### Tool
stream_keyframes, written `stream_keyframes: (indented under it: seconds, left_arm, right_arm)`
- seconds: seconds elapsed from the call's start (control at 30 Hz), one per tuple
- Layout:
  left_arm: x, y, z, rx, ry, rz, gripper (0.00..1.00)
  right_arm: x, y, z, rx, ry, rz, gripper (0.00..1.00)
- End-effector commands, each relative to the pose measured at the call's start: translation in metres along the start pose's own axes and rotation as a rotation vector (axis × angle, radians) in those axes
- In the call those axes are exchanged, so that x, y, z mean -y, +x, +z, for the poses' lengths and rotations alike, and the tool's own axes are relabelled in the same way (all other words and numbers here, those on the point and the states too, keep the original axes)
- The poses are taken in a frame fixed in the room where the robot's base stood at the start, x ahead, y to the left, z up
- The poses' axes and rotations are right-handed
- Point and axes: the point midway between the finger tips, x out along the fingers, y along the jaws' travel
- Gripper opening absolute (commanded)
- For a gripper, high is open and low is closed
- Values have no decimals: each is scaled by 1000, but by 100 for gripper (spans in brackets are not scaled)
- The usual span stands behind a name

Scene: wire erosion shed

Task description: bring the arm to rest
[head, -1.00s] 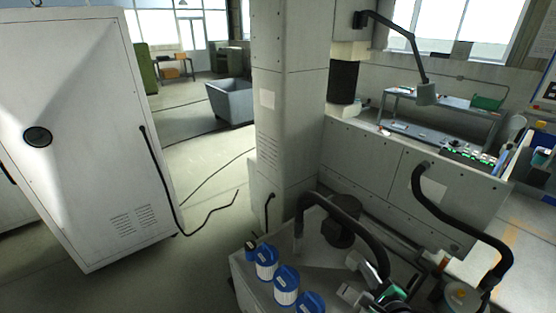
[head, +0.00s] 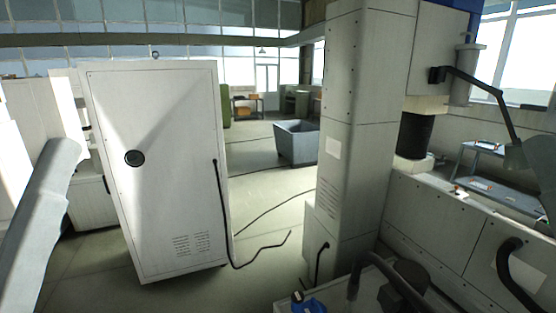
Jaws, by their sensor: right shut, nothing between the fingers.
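No left gripper is in view. A grey sleeve-like arm link of mine stands at the left edge.
A tall white cabinet (head: 155,190) stands at left and a pale column (head: 360,120) at centre right. A grey bin (head: 297,142) stands behind on open floor. A jointed lamp (head: 480,87) hangs over the right-hand machine (head: 440,215). A black cable (head: 262,250) lies on the floor.

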Motion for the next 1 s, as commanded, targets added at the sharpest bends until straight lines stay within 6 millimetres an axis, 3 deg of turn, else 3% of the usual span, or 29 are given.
stream_keyframes:
  seconds: [0.03,0.3,0.4,1.0]
  left_arm:
    - [0,36,-36,-7,0,0,94]
    - [0,118,-112,-6,0,0,94]
    - [0,134,-127,-6,0,0,94]
    - [0,137,-129,-5,0,0,94]
  right_arm:
    - [0,36,-34,-1,1,0,0]
    - [-1,119,-109,1,3,0,0]
    - [-1,135,-123,1,3,0,0]
    - [-1,138,-126,1,4,0,0]
